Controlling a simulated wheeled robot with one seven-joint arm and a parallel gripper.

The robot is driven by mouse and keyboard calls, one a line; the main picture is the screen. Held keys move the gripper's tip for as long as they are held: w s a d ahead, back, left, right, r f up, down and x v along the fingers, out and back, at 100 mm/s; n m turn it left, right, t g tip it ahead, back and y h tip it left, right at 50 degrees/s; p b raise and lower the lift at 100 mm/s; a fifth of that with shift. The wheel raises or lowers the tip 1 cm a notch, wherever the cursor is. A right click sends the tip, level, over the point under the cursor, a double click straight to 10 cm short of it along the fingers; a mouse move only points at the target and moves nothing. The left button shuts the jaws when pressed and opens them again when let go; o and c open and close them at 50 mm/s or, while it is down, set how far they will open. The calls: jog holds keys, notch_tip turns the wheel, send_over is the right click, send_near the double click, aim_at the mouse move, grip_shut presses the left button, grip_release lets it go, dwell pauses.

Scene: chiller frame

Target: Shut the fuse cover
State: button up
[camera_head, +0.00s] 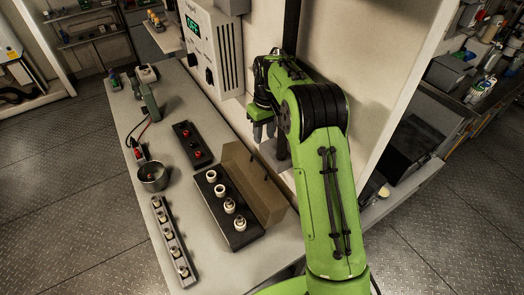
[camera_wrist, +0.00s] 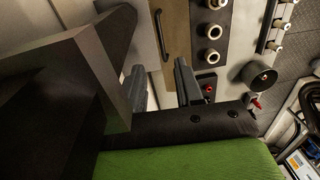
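The fuse cover (camera_head: 252,184) is a brown translucent panel with a dark bar handle. It stands raised along the right long side of the black fuse box (camera_head: 240,236), so the box is uncovered and several white round fuses show in it. In the wrist view, the cover (camera_wrist: 177,45) is at the top, with its handle (camera_wrist: 160,33) at its left, and the fuse box (camera_wrist: 209,60) is to its right. My gripper (camera_head: 264,133) hangs fingers-down beyond the far end of the cover, apart from it. In the wrist view, its fingers (camera_wrist: 161,88) are spread with nothing between them.
A black block with red terminals (camera_head: 194,144), a metal cup (camera_head: 152,177) and a fuse strip (camera_head: 172,245) sit on the grey bench (camera_head: 128,178). A control box (camera_head: 212,50) is on the wall behind. The wall panel (camera_head: 374,60) stands close on the right.

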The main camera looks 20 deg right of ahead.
aim_at(262, 165)
jog(key=f, duration=1.2)
jog(key=shift+s+a+f+p, duration=0.15)
jog(key=shift+s+a+p, duration=0.05)
jog(key=shift+a+p, duration=0.2)
grip_shut()
dwell(0.6)
